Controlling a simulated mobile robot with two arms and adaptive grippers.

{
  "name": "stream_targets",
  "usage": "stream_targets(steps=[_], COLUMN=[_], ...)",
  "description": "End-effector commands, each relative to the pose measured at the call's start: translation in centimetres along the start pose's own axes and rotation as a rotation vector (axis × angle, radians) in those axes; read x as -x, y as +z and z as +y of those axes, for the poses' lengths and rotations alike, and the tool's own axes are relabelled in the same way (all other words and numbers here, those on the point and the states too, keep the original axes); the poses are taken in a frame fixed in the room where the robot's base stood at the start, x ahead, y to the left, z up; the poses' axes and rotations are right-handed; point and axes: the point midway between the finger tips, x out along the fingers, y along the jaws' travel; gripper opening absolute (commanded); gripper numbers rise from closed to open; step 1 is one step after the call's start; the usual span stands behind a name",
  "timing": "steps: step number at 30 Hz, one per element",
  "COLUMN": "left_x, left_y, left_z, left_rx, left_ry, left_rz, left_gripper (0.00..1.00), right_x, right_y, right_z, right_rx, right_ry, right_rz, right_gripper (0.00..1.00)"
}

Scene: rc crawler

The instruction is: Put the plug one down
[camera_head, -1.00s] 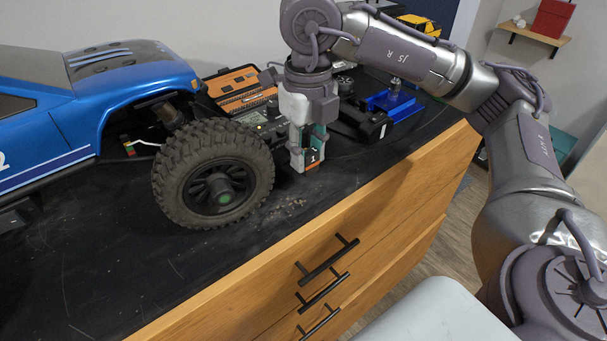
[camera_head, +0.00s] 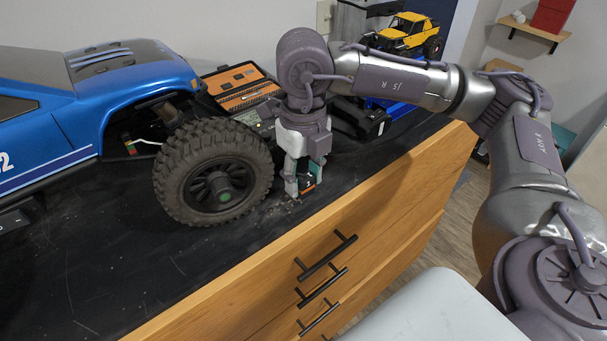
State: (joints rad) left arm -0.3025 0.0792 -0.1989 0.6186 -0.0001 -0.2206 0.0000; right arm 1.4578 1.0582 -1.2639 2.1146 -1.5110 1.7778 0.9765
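My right gripper (camera_head: 300,188) points straight down just right of the truck's front wheel, low over the front part of the black worktop. It is closed around plug one (camera_head: 309,183), a small dark piece with an orange edge, mostly hidden by the fingers. The plug is at or very near the worktop surface; I cannot tell whether it touches. My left gripper is not in view.
The blue RC truck (camera_head: 110,100) with its big black tyre (camera_head: 213,172) stands close to the left of the gripper. An orange-and-black case (camera_head: 240,88) lies behind. A yellow crawler (camera_head: 408,36) is at the back right.

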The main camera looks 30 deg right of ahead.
Motion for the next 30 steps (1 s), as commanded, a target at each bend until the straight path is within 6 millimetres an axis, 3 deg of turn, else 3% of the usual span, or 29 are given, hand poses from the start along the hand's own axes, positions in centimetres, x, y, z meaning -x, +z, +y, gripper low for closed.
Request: stream_targets(steps=[14, 24, 30], left_x=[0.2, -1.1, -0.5], left_y=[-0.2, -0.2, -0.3], left_z=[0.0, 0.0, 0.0], left_rx=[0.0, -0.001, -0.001], left_ry=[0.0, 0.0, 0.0], left_rz=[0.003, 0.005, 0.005], left_gripper=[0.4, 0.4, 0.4], right_x=[0.8, 7.8, 11.4], right_y=[0.1, 0.1, 0.1], right_z=[0.0, 0.1, 0.0], right_rx=[0.0, 0.002, 0.0], right_ry=[0.0, 0.001, -0.001], right_rz=[-0.002, -0.006, -0.003], right_gripper=[0.55, 0.55, 0.55])
